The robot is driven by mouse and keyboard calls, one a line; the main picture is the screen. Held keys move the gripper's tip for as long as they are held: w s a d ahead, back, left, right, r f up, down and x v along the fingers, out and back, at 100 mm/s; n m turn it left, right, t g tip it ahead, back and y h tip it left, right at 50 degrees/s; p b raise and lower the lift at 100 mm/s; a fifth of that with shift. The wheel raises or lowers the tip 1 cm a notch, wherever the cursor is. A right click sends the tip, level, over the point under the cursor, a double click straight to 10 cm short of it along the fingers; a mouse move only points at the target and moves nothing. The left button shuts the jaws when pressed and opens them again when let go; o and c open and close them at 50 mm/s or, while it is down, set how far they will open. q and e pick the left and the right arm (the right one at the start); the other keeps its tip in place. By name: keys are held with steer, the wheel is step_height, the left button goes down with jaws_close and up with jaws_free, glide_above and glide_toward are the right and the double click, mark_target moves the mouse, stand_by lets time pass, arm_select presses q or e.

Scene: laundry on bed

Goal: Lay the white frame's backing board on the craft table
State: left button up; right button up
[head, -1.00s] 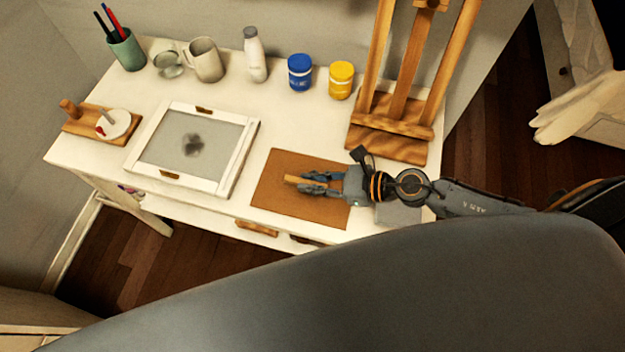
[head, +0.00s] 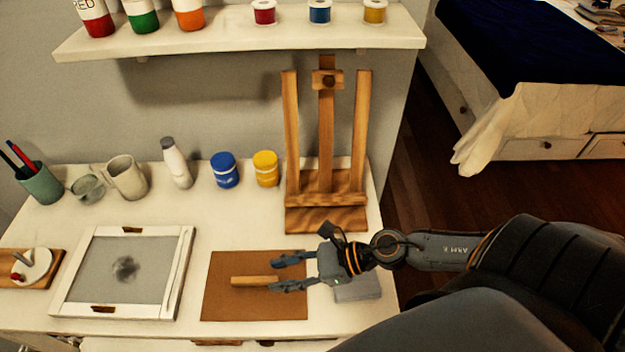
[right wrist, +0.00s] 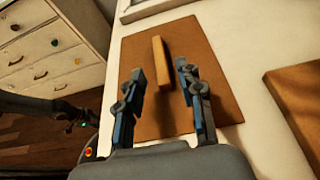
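The brown backing board (head: 222,305) lies flat on the craft table (head: 345,320), right of the white frame (head: 183,270) and apart from it. A light wooden grip bar (head: 250,281) is on the board. My right gripper (head: 272,275) is over the board's right part, its fingers spread. In the right wrist view the bar (right wrist: 161,62) lies mostly beyond the open fingertips (right wrist: 162,75), with nothing held between them. The frame has a grey panel with a dark smudge. A dark arm part, seemingly my left gripper (right wrist: 80,122), shows small in the right wrist view; its fingers are unclear.
A wooden easel (head: 325,215) stands behind my right gripper. A grey block (head: 358,288) lies under my right wrist. Yellow (head: 265,168) and blue (head: 224,170) jars, a bottle (head: 177,163) and a mug (head: 126,178) line the back. A shelf (head: 240,40) hangs above.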

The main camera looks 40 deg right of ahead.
steer(key=shift+b+v, duration=0.35)
steer(key=shift+v, duration=2.95)
steer(key=shift+r, duration=0.1)
